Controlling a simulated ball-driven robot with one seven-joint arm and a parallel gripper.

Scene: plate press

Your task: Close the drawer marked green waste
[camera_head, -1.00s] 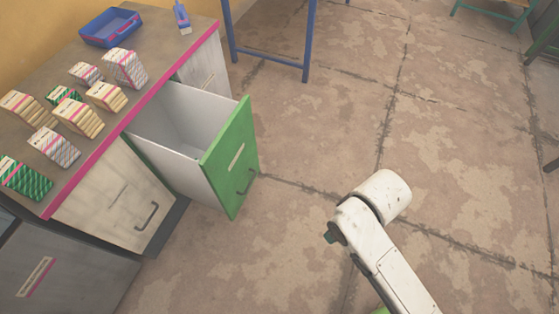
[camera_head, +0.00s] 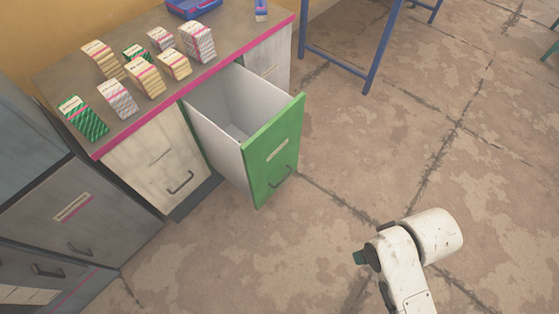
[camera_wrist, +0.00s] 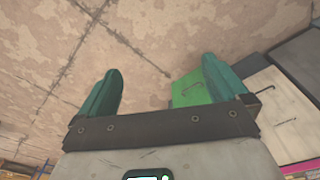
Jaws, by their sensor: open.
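The green-fronted drawer (camera_head: 274,152) stands pulled well out of the counter in the head view, with its white inside empty. Its front carries a pale label (camera_head: 277,150), too small to read, and a dark handle (camera_head: 282,177). My gripper shows in the wrist view (camera_wrist: 155,90) with its two teal fingers apart and nothing between them. There, the green drawer front (camera_wrist: 188,88) lies partly behind the right finger. In the head view my arm is at lower right, apart from the drawer, and the gripper's fingers are mostly out of sight.
The counter (camera_head: 120,129) has a pink edge and holds several striped packs (camera_head: 145,78) and a blue tray (camera_head: 193,8). Grey cabinets (camera_head: 70,205) stand at left. A blue-legged table (camera_head: 372,70) stands at the back. The floor (camera_head: 340,240) between my arm and the drawer is clear.

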